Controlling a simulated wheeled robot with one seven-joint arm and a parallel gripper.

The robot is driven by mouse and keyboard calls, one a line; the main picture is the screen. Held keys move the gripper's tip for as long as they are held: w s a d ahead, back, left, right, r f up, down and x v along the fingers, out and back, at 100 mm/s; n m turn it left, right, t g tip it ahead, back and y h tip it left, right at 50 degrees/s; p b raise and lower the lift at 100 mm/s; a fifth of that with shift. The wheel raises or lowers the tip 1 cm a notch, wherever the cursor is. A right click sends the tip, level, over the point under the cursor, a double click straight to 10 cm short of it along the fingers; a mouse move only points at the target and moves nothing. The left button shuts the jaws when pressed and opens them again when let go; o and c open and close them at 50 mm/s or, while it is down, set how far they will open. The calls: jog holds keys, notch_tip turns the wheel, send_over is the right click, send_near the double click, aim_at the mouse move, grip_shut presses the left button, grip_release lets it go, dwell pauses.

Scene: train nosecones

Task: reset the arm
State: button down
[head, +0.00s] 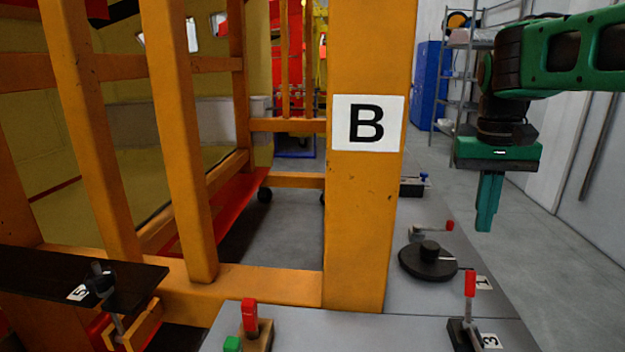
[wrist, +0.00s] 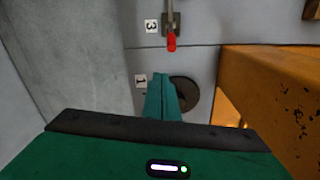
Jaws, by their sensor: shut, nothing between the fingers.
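My gripper (head: 487,228) is at the right of the head view, with its green fingers together and pointing down. It hangs in the air, apart from the things on the grey surface (head: 410,300). In the wrist view my gripper (wrist: 163,82) shows its fingers together and empty, over part of a black disc (wrist: 187,95). My green arm (head: 570,50) reaches in from the upper right edge of the head view.
An orange post (head: 362,220) with a "B" sign (head: 367,123) stands left of my gripper. A black disc (head: 428,262) and red-handled clamps (head: 470,285) (head: 250,318) sit on the surface. A shelf rack (head: 466,85) and blue cabinet (head: 428,85) stand behind.

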jog(key=shift+m+y, duration=0.5)
jog(key=shift+m, duration=0.4)
jog(key=s+d+f, duration=0.1)
jog(key=s+f, duration=0.4)
jog(key=s, duration=0.1)
jog(key=s+d+f, duration=0.1)
jog(key=s+f, duration=0.4)
jog(key=s, duration=0.2)
jog(key=s+d+f, duration=0.2)
jog(key=s+f, duration=0.4)
jog(key=s, duration=0.1)
jog(key=shift+s, duration=0.25)
jog(key=shift+d, duration=0.1)
jog(key=shift+w+f, duration=0.3)
jog(key=shift+w, duration=0.4)
